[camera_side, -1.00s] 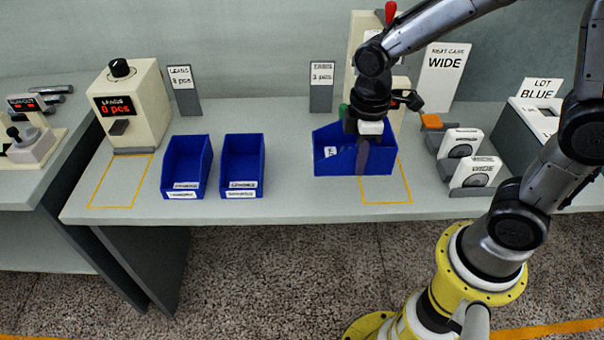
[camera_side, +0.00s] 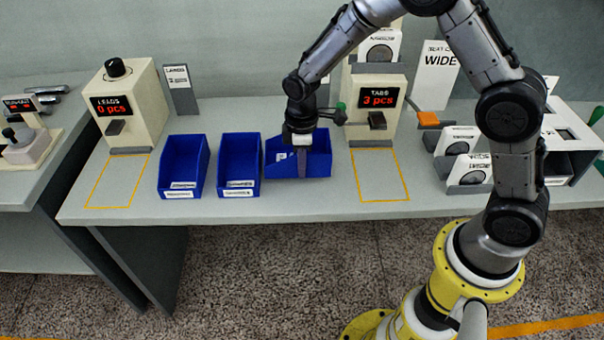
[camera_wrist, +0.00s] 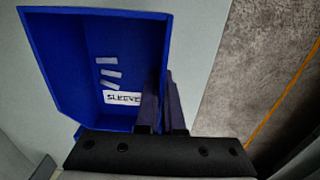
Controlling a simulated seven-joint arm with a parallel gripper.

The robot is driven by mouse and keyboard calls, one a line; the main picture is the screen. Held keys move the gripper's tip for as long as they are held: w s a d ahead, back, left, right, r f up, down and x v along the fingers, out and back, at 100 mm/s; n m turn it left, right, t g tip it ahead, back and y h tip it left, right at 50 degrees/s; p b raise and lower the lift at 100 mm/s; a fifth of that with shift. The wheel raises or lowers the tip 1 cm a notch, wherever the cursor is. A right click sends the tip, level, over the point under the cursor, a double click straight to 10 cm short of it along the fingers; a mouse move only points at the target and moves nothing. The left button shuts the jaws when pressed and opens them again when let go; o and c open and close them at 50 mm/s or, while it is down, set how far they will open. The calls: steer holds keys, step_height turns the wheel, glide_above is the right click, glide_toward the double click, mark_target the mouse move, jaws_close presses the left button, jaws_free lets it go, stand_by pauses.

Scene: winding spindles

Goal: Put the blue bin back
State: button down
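The blue bin (camera_side: 318,165) is turned sideways on or just above the bench, right of two other blue bins; I cannot tell whether it touches the bench. My gripper (camera_side: 303,168) is over its near side, with the fingers on either side of that wall. In the wrist view the bin (camera_wrist: 70,60) shows its inside, with a card reading SLEEVE (camera_wrist: 122,98) and a few small pale strips (camera_wrist: 108,74). My gripper's fingers (camera_wrist: 163,100) pinch the bin's right wall there.
Two blue bins (camera_side: 184,168) (camera_side: 239,167) stand close on the left. On the right is a yellow outlined empty square (camera_side: 381,180) before the TABS counter (camera_side: 378,105), which reads 3 pcs. The LEADS counter (camera_side: 125,110) reads 0 pcs. White boxes (camera_side: 460,160) stand farther right.

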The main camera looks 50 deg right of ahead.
steer(key=shift+f, duration=1.45)
steer(key=shift+f, duration=0.2)
steer(key=c, duration=1.1)
jaws_free()
steer(key=shift+o, duration=0.2)
steer(key=shift+r, duration=0.15)
step_height(320, 180, up, 12)
steer(key=shift+r, duration=0.15)
